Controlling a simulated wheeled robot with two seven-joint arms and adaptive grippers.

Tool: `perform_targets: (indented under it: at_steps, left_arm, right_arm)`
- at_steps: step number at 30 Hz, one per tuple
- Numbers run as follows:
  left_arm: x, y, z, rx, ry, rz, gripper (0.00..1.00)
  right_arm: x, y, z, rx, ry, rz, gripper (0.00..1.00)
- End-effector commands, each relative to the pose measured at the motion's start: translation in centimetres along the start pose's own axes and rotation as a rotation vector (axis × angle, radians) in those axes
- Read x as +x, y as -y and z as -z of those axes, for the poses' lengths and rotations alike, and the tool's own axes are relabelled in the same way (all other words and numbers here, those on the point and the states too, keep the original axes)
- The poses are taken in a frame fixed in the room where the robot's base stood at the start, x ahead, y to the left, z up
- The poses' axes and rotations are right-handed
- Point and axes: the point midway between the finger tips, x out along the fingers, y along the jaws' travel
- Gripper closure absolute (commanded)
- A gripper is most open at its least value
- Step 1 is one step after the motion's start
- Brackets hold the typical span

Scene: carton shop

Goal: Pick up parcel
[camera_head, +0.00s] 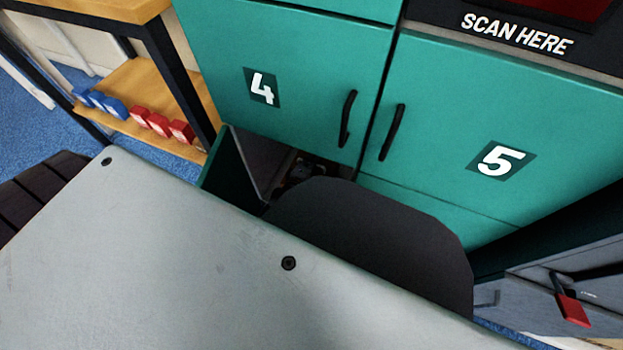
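No parcel can be made out in the head view. A low compartment of the teal locker stands open, with its green door (222,168) swung out to the left. Dark mechanical parts that look like my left gripper (303,168) show small in the opening, below door 4. Its fingers are too small and too hidden to tell open from shut, or whether it holds anything. Large parts of my own body hide most of the compartment. My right gripper is not in view.
Locker door 4 (300,80) and door 5 (470,125) are shut, with black handles. A scan panel (480,28) is above. A wooden shelf (140,85) with several blue and red items stands left.

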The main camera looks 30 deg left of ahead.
Motion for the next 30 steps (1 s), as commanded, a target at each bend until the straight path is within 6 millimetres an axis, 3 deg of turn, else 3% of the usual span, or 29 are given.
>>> perform_targets:
  at_steps: [14,20,30]
  left_arm:
    - [0.07,-0.05,-0.01,0.000,0.000,0.000,0.79]
    - [0.06,-0.05,-0.01,0.000,0.000,-0.001,1.00]
    - [0.05,-0.02,0.00,-0.002,0.000,0.000,1.00]
  right_arm:
    - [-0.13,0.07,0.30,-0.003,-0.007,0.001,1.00]
    - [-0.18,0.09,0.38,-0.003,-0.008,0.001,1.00]
    - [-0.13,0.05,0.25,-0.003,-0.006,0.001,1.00]
